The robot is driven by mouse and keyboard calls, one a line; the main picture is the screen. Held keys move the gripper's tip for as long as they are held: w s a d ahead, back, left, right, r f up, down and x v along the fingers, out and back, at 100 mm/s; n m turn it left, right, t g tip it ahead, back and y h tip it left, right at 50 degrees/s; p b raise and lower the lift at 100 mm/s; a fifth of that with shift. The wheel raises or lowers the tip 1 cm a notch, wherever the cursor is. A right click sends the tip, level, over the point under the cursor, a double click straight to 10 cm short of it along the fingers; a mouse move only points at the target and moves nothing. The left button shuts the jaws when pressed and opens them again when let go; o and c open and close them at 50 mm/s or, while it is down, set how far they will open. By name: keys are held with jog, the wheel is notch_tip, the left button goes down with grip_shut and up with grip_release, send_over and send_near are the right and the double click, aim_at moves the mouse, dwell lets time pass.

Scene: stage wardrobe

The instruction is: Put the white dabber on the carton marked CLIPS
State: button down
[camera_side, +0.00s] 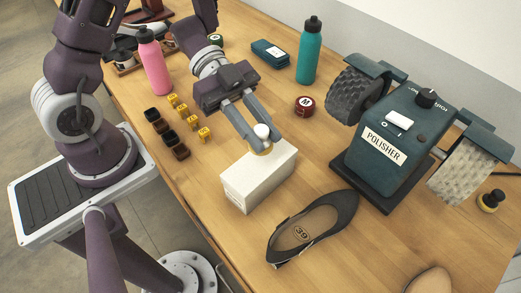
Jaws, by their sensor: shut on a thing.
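The white dabber (262,131) has a white knob and a yellowish lower part. My gripper (261,141) is shut on it, with one finger on each side. The dabber is over the far part of a white carton (250,187). I cannot tell whether its lower end touches the carton's top. No CLIPS marking shows on the carton's visible faces.
A black shoe (313,228) lies in front of the carton. Small yellow blocks (204,134), dark cups (170,138), a round red tin (304,106) and bottles (309,50) stand around.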

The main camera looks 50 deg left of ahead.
aim_at(261, 162)
notch_tip(261, 162, down, 5)
jog(key=shift+r, duration=0.1)
jog(key=c, duration=1.2)
grip_release()
